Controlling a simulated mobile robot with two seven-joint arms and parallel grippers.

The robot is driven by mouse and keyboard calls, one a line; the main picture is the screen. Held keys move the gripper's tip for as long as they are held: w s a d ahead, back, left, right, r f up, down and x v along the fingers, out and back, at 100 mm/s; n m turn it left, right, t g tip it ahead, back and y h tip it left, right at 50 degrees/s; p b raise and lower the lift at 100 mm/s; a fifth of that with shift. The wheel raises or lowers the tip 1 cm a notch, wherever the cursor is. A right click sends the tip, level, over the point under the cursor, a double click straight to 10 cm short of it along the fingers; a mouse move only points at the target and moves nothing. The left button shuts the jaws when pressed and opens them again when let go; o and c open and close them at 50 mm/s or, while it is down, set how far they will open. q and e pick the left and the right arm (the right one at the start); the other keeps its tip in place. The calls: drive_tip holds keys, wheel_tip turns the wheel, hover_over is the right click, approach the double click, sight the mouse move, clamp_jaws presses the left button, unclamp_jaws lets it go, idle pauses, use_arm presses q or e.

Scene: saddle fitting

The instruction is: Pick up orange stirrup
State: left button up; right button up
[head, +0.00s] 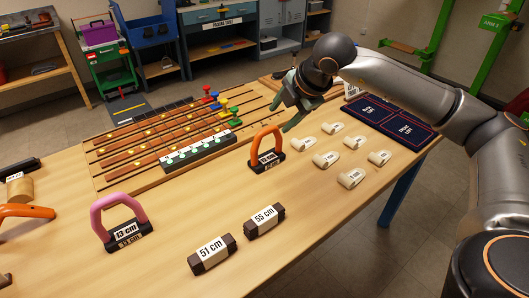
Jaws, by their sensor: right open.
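An orange stirrup (267,145) stands upright on the wooden table, with a dark labelled base. My right gripper (289,113) is open, just behind and to the right of the stirrup's arch. It looks apart from the arch, though the exact gap is hard to judge. A pink stirrup (118,217) marked 13 cm stands at the front left. Another orange curved piece (27,211) lies at the left edge, partly cut off by the frame. My left gripper is not in view.
Dark blocks marked 51 cm (212,255) and 55 cm (264,221) lie at the front. Several small white pieces (326,159) sit right of the stirrup. A slotted wooden board (110,170) with coloured knobs lies behind it. A dark blue mat (390,122) lies at the far right.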

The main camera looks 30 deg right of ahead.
sight(270, 128)
drive_tip(key=p+x, duration=0.1)
drive_tip(key=x, duration=0.8)
drive_tip(key=shift+w, duration=0.15)
drive_tip(key=shift+c, duration=0.2)
clamp_jaws()
idle(0.9)
